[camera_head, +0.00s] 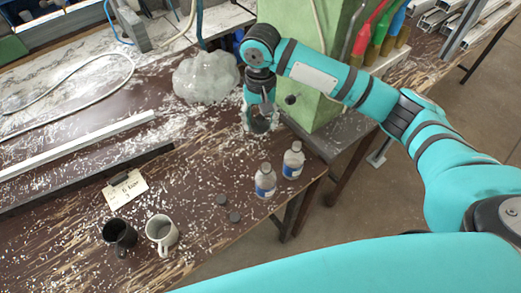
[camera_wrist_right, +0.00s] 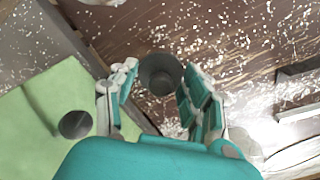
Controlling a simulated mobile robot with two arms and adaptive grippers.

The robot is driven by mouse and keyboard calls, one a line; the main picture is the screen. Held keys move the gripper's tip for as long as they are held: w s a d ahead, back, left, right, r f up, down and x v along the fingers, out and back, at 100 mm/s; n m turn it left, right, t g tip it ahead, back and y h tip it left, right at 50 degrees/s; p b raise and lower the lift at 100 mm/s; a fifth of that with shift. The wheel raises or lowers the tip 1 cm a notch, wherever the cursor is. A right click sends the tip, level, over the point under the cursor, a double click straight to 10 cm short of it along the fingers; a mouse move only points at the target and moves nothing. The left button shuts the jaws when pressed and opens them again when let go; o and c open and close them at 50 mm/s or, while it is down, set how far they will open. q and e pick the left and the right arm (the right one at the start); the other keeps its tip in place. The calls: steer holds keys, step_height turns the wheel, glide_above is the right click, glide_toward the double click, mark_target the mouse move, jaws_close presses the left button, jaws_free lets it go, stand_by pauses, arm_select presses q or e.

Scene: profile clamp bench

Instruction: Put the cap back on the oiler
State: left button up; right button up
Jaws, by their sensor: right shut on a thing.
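Two clear bottles with blue labels and grey tops, the nearer bottle (camera_head: 265,181) and the farther bottle (camera_head: 293,160), stand upright near the table's right edge. I cannot tell which thing is the oiler. Two small dark round caps, one cap (camera_head: 221,200) and another cap (camera_head: 235,217), lie on the table left of the bottles. My right gripper (camera_head: 261,118) is beyond the bottles, beside the green machine, pointing down. In the right wrist view its fingers (camera_wrist_right: 158,78) are around a dark grey round thing (camera_wrist_right: 160,75), probably held. My left gripper is out of view.
A black mug (camera_head: 119,234), a grey mug (camera_head: 161,233) and a paper note (camera_head: 125,188) are at the front left. A clear plastic bag (camera_head: 205,77) lies left of my right gripper. The green machine (camera_head: 310,60) is close on its right. Pale chips litter the table.

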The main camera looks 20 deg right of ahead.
steer(key=shift+r, duration=0.1)
glide_above(261, 147)
step_height(261, 147, down, 5)
steer(key=shift+f+p, duration=0.2)
steer(key=shift+p, duration=0.15)
step_height(261, 147, down, 3)
steer(key=shift+s+f+p, duration=0.1)
steer(key=shift+p, duration=0.9)
steer(key=shift+f, duration=0.5)
steer(key=shift+f, duration=0.1)
steer(key=shift+f, duration=0.1)
steer(key=o, duration=0.8)
steer(key=shift+o, duration=0.2)
